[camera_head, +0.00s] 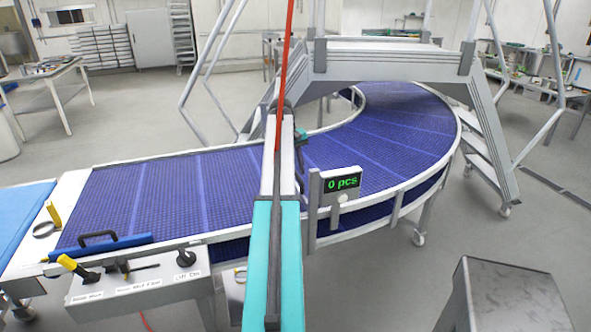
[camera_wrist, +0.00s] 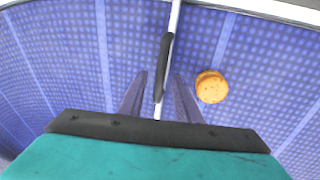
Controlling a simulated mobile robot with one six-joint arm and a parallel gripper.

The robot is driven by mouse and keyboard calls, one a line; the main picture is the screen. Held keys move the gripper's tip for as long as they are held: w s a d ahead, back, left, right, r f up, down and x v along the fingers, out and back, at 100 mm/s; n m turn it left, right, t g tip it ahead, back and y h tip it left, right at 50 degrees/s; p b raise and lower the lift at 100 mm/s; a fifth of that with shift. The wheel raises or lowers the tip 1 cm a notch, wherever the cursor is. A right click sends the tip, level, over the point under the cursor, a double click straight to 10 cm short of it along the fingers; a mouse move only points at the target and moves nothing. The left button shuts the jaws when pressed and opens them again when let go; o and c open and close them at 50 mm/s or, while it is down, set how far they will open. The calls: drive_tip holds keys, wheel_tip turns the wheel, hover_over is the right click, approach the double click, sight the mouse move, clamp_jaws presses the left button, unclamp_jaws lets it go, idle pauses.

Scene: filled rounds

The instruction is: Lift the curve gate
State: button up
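In the wrist view a thin pale bar with a dark handle (camera_wrist: 163,62), which looks like the curve gate, lies across the blue belt. My gripper (camera_wrist: 159,77) is open, with one finger on each side of the bar near the handle's lower part. Gaps show between the fingers and the bar, though the depth between them is hard to judge. In the head view my arm covers most of this spot; only a little of my gripper (camera_head: 300,138) shows beside it.
A round golden filled piece (camera_wrist: 211,87) lies on the belt right of the gripper. The blue conveyor (camera_head: 390,140) curves right under a grey platform (camera_head: 385,62). A counter (camera_head: 342,185) reads "0 pcs". A blue bar with a black handle (camera_head: 100,244) and a switch panel (camera_head: 135,283) are front left.

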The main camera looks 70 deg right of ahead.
clamp_jaws()
wheel_tip(320, 180, up, 12)
drive_tip(key=p, duration=0.4)
drive_tip(key=shift+w+f, duration=0.1)
unclamp_jaws()
